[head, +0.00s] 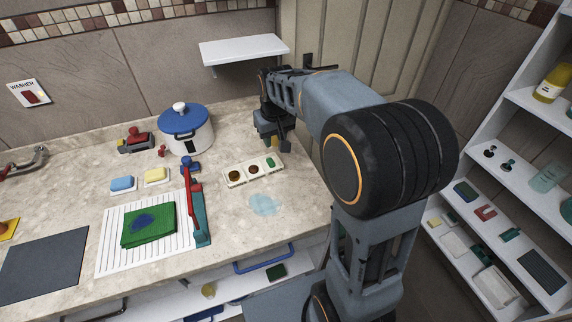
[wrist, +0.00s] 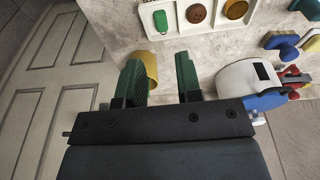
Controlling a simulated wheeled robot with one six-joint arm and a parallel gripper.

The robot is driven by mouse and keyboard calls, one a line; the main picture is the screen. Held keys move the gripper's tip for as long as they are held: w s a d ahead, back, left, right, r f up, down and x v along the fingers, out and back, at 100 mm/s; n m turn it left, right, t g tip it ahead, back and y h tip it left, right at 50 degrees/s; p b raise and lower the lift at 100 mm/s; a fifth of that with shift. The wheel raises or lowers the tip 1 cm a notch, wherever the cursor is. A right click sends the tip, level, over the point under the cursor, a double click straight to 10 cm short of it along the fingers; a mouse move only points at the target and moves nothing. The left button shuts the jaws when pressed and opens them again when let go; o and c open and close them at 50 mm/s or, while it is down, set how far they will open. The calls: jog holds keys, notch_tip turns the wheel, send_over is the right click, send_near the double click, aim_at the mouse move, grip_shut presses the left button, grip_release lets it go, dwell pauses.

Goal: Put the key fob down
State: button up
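A small green piece (head: 270,162) that looks like the key fob lies in the right-hand compartment of a white tray (head: 235,183) on the counter. In the wrist view this green piece (wrist: 160,20) rests at the left end of the tray (wrist: 176,18). My gripper (head: 272,139) is above the counter, behind the tray. In the wrist view my gripper (wrist: 160,62) has its two green-padded fingers apart. Nothing is held between them. A yellow cup-like thing (wrist: 150,66) shows beyond the left finger, partly hidden by it.
Two round brown pieces (head: 236,175) (head: 253,169) fill the tray's other compartments. A white pot with a blue lid (head: 188,128) stands left of my gripper. A pale blue patch (head: 264,205) marks the counter in front of the tray. A white wall shelf (head: 243,49) hangs above.

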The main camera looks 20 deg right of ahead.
jog(key=s+m+t, duration=0.1)
jog(key=s+t, duration=0.1)
jog(key=s, duration=1.6)
jog(key=shift+s+f, duration=0.3)
